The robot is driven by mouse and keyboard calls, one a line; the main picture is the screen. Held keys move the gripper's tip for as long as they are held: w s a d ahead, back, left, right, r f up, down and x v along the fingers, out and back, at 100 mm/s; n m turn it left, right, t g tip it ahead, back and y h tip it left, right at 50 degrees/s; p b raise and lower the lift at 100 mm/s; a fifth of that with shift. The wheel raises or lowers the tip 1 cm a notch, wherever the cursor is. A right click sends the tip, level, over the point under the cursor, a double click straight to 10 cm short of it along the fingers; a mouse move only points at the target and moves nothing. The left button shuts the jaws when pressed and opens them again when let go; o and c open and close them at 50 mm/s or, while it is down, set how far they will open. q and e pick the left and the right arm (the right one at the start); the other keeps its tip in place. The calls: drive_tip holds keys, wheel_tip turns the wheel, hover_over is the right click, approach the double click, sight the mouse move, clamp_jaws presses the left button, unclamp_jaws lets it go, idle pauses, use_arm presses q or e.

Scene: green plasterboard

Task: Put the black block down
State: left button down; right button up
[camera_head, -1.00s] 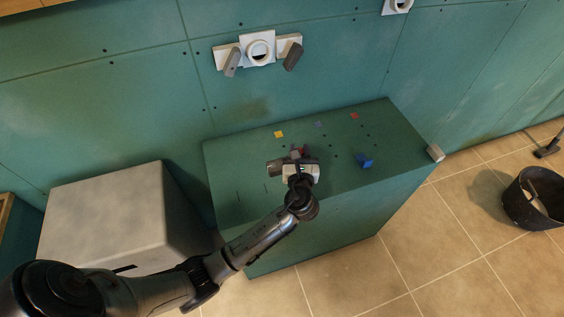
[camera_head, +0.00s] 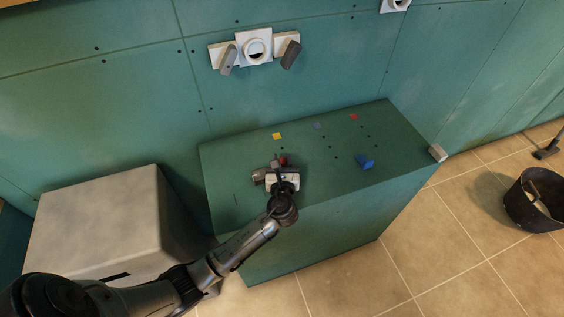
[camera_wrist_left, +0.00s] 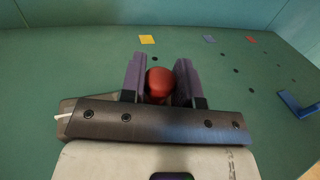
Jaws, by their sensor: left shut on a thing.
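My left gripper (camera_head: 281,166) is over the top of the green box-shaped bench (camera_head: 325,190), near its middle left. In the left wrist view its two purple fingers (camera_wrist_left: 160,66) are closed on a rounded red thing (camera_wrist_left: 159,84), which sits between them. The red thing also shows just beyond the gripper in the head view (camera_head: 285,159). I cannot make out a black block in either view. How high the red thing is above the bench top is hard to tell. My right gripper is not in view.
Yellow (camera_head: 277,136), blue-violet (camera_head: 318,126) and red (camera_head: 354,117) squares lie along the bench's far side. A blue piece (camera_head: 365,162) stands to the right, near several small dark holes. A grey box (camera_head: 95,220) is at left, a black bucket (camera_head: 535,200) at right.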

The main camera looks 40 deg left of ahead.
use_arm(q)
drive_tip(key=c, duration=0.8)
unclamp_jaws()
drive_tip(key=shift+c, duration=0.2)
drive_tip(key=shift+d+r, duration=0.1)
drive_tip(key=p+v, duration=0.2)
drive_tip(key=v, duration=0.7)
drive_tip(key=shift+s+d, duration=0.25)
drive_tip(key=shift+s, duration=0.1)
drive_tip(key=shift+v, duration=1)
